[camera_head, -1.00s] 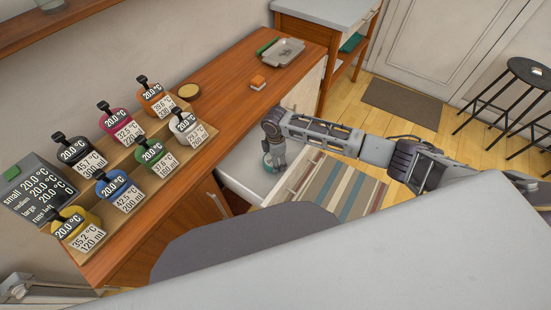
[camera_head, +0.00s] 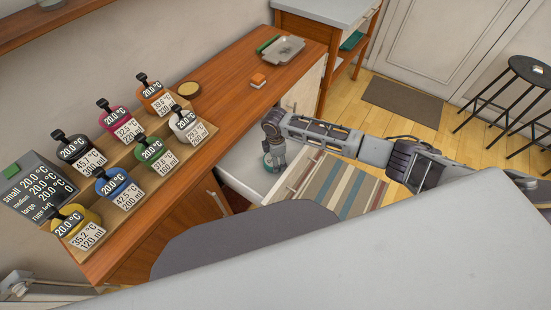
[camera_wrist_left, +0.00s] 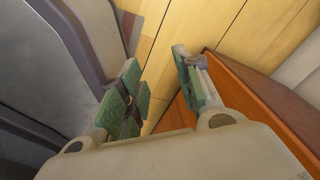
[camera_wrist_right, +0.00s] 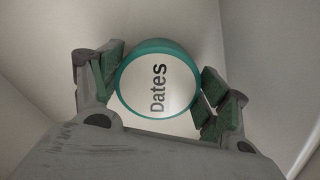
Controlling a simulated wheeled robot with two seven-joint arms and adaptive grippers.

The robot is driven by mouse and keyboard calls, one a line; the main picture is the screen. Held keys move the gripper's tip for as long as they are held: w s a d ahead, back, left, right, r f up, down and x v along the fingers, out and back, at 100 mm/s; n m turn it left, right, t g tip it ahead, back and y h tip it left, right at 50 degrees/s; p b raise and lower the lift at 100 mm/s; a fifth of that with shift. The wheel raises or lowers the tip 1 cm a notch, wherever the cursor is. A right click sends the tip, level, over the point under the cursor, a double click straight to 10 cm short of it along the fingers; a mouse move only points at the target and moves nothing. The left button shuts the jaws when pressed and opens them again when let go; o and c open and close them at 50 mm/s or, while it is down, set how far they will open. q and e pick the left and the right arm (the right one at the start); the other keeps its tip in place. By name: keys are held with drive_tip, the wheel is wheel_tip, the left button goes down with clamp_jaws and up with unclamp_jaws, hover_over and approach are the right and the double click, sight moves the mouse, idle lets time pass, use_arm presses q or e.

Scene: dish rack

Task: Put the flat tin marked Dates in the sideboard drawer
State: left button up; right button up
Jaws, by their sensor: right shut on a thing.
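The flat round tin marked Dates (camera_wrist_right: 158,88) has a white lid and a teal rim. In the right wrist view it sits between the green pads of my right gripper (camera_wrist_right: 160,97), which is shut on it. In the head view my right gripper (camera_head: 272,160) reaches down into the open sideboard drawer (camera_head: 240,180), and a bit of the tin's teal edge shows beside it. Pale drawer walls surround the tin; I cannot tell whether it touches the drawer floor. My left gripper (camera_wrist_left: 158,88) is open and empty, above the floor beside an orange-brown wooden surface (camera_wrist_left: 255,110).
A dark sign (camera_head: 38,190) stands at left. A striped rug (camera_head: 340,190) lies beside the drawer.

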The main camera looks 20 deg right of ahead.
drive_tip(key=shift+f, duration=0.2)
drive_tip(key=o, duration=1.3)
use_arm(q)
drive_tip(key=shift+s+f, duration=0.15)
drive_tip(key=shift+s, duration=0.45)
use_arm(e)
drive_tip(key=shift+r, duration=6)
